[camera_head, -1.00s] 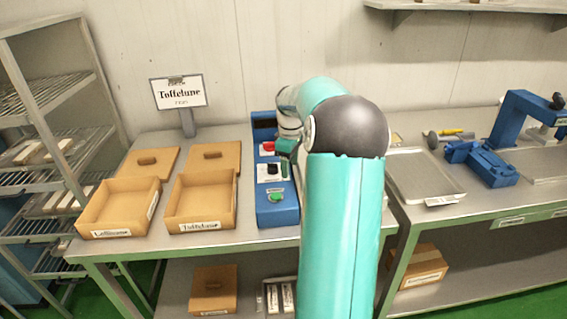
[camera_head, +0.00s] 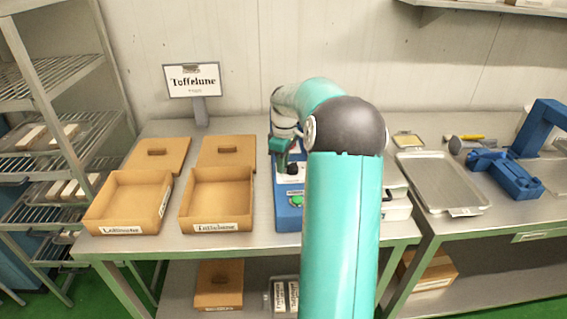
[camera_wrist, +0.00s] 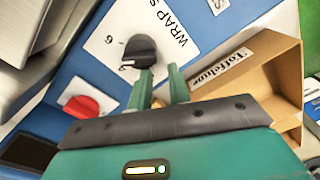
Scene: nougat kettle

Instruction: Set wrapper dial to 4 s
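The wrapper dial is a black knob (camera_wrist: 138,50) on a white label plate reading "WRAP S", with a "6" beside it, in the wrist view. In the head view the dial (camera_head: 292,168) shows on the blue control box (camera_head: 288,215). My gripper (camera_wrist: 160,71) has its two green fingers apart with nothing between them. The left fingertip is close to the dial's lower edge; I cannot tell whether it touches. In the head view my gripper (camera_head: 281,150) is over the box, just behind the dial. The dial's pointer setting is not clear.
A red button (camera_wrist: 82,106) is on the same panel, and a green button (camera_head: 296,200) sits at the box's front. Open cardboard trays (camera_head: 217,203) (camera_head: 128,204) stand to the left. A metal tray (camera_head: 440,182) and a blue device (camera_head: 507,172) are to the right.

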